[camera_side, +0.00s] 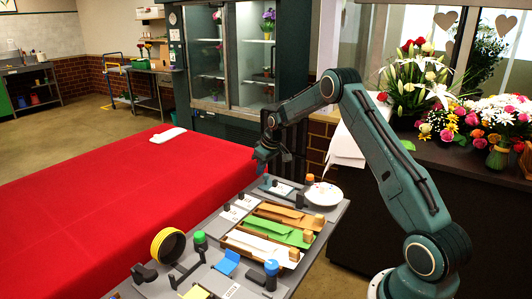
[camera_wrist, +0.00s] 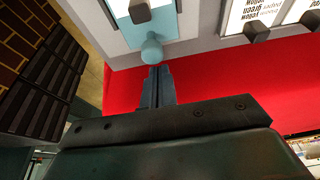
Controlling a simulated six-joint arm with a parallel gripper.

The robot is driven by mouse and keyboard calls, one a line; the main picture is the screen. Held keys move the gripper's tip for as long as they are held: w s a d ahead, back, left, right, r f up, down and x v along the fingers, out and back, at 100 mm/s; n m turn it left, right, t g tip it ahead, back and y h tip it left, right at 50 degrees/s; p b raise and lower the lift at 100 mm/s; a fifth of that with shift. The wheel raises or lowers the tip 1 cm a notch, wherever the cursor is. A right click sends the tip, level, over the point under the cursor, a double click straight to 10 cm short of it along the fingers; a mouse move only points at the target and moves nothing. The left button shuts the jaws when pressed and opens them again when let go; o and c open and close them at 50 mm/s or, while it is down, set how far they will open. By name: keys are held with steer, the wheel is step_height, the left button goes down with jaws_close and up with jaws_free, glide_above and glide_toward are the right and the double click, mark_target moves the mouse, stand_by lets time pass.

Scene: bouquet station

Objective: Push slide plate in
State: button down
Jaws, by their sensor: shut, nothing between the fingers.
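My gripper (camera_side: 260,168) is at the far end of the grey work table, at the edge beside the red cloth. In the wrist view its two dark fingers (camera_wrist: 158,72) are shut together with nothing between them. Just ahead of the fingertips is a light teal round knob (camera_wrist: 152,50) on the end of a pale blue slide plate (camera_wrist: 122,12). A dark square block (camera_wrist: 139,10) stands over the plate. The fingertips are very close to the knob; I cannot tell whether they touch. The arm and gripper partly hide this spot in the side view.
A white bowl (camera_side: 323,194) stands right of the gripper on the grey table. Trays with brown, green (camera_side: 272,231) and white wraps lie nearer. White label cards (camera_wrist: 255,16) with dark posts are beside the plate. The red-covered table (camera_side: 110,210) is mostly clear.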

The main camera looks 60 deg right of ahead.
steer(key=shift+s, duration=0.1)
steer(key=shift+s, duration=4.4)
steer(key=shift+s, duration=0.1)
steer(key=v, duration=1)
steer(key=shift+w, duration=0.3)
steer(key=shift+r, duration=0.15)
